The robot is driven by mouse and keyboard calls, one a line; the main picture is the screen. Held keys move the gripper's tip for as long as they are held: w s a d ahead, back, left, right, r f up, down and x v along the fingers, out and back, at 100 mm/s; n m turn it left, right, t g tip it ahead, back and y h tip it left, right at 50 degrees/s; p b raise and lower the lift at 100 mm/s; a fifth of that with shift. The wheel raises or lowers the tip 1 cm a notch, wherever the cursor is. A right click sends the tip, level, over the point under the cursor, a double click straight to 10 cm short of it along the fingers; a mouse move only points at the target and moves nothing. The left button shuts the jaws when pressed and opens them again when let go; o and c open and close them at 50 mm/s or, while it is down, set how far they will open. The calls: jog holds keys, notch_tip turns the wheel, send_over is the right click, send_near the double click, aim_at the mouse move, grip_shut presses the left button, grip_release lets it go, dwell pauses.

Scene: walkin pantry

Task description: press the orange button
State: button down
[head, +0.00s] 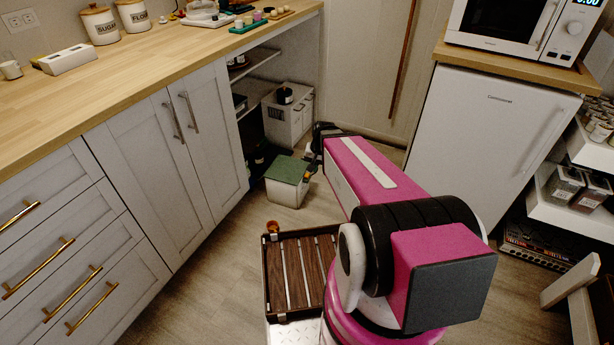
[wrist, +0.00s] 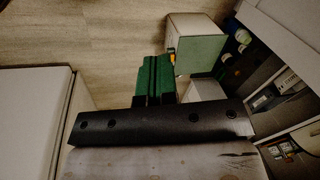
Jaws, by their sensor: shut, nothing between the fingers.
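I cannot make out an orange button for certain in either view. Small coloured pieces stand on a green tray (head: 249,23) on the far counter, too small to tell apart. A small orange-brown round piece (head: 272,227) sits at the corner of the slatted tray on my base. In the wrist view a small yellow-orange spot (wrist: 171,54) shows beside a white box with a green lid (wrist: 197,50). My gripper (wrist: 155,60), with green fingers, is shut and empty. It points toward the floor near that box. In the head view my arm mostly hides it.
The wooden counter (head: 130,75) with grey cabinets runs along the left. The green-lidded box (head: 287,176) stands on the floor before open shelves. A white fridge (head: 484,130) carrying a microwave (head: 505,22) stands at the right. Some floor (head: 215,245) is free beside the cabinets.

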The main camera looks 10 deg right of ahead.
jog(key=w+f+m+t+y, duration=0.2)
jog(key=w+f+m, duration=0.35)
jog(key=w, duration=0.45)
jog(key=w+f+m+t+y, duration=0.1)
jog(key=w+f+m, duration=0.4)
jog(key=w, duration=0.4)
jog(key=m+t, duration=0.3)
jog(key=m, duration=0.3)
send_over(303, 172)
jog(key=s+d, duration=0.2)
notch_tip(303, 172, down, 9)
jog(key=shift+a, duration=0.2)
jog(key=shift+s, duration=0.1)
jog(key=shift+f, duration=4.35)
jog(key=shift+f, duration=0.1)
jog(key=shift+f, duration=0.35)
